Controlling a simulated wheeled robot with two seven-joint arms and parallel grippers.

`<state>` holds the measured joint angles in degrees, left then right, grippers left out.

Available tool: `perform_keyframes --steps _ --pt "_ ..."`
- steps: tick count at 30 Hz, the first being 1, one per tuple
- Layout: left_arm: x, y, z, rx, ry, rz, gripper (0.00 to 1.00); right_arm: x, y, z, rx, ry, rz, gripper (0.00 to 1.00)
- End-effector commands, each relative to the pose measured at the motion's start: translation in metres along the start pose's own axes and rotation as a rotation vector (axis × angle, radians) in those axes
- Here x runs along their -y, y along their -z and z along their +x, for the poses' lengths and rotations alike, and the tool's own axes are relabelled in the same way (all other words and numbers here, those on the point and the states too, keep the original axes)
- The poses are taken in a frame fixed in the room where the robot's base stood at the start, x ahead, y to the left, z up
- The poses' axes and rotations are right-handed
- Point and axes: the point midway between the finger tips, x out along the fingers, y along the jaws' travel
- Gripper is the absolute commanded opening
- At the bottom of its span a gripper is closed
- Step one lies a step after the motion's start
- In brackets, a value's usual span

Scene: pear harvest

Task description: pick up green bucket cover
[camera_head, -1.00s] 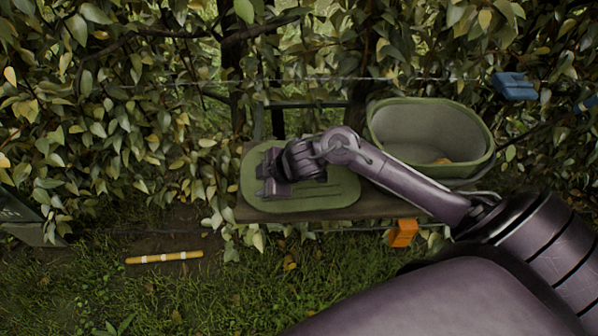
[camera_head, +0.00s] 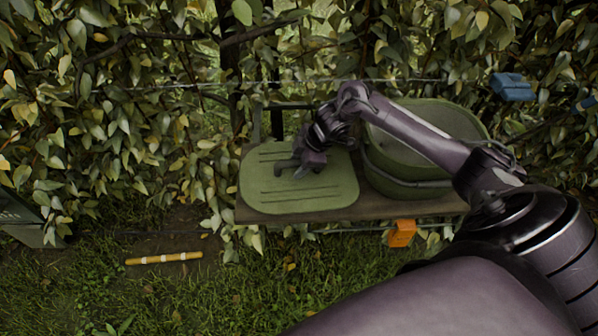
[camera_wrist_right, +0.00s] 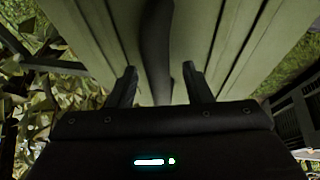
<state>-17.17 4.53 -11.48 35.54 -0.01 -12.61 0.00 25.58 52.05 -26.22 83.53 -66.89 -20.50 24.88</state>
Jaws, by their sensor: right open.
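The green bucket cover (camera_head: 265,195) lies flat on the left part of a wooden board, its grooved top facing up. My right gripper (camera_head: 292,170) is over the cover's middle, pointing down-left. In the right wrist view the gripper's open fingers (camera_wrist_right: 159,74) stand on either side of a dark bar (camera_wrist_right: 157,40), seemingly the cover's handle, above the grooved cover (camera_wrist_right: 105,45). Whether the fingers touch the bar I cannot tell. The green bucket (camera_head: 400,172) stands right of the cover, partly hidden behind my right arm. My left gripper is not in view.
The wooden board (camera_head: 400,208) carries cover and bucket. An orange block (camera_head: 402,233) is at its front edge. A blue object (camera_head: 513,87) hangs at upper right. A yellow stick (camera_head: 164,258) lies on the ground. Dense foliage stands behind.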

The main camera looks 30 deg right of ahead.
Motion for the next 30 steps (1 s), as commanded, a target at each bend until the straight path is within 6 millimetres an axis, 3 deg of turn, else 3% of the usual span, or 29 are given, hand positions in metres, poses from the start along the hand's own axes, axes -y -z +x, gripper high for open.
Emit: perform_keyframes --steps 9,20,30 --pt "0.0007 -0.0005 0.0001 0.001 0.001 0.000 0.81 0.0001 0.0000 0.0074 0.001 -0.001 -0.001 0.45" --pt "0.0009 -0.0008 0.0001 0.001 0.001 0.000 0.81 0.0002 -0.0001 0.0072 0.001 -0.001 -0.001 0.00" --pt "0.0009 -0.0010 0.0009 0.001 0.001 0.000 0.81 0.0001 0.0006 0.0058 0.000 -0.002 -0.002 0.00"
